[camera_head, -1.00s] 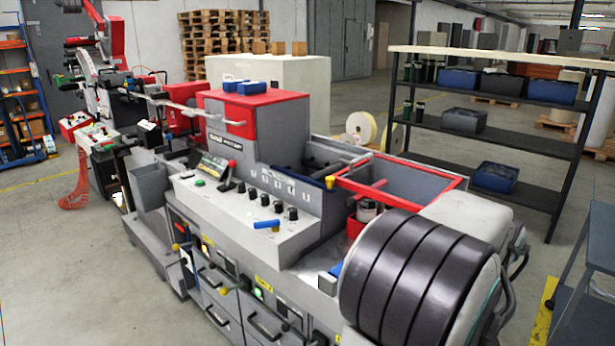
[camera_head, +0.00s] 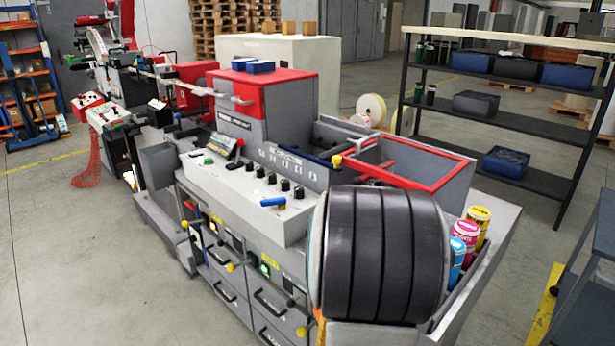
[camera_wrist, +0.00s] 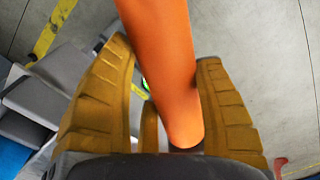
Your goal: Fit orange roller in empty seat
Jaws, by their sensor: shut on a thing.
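In the head view, my black ribbed arm hides the gripper; a small orange sliver (camera_head: 319,326) shows at the arm's lower left edge and may be the roller. The grey and red machine (camera_head: 236,193) stands left of and behind my arm. I cannot make out the empty seat in either view.
Yellow, pink and cyan cans (camera_head: 466,232) stand in a grey side tray right of my arm. A black shelf rack (camera_head: 535,180) with blue bins stands behind at the right. Knobs, a blue handle (camera_head: 273,201) and drawer handles stick out from the machine. Open floor lies at left.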

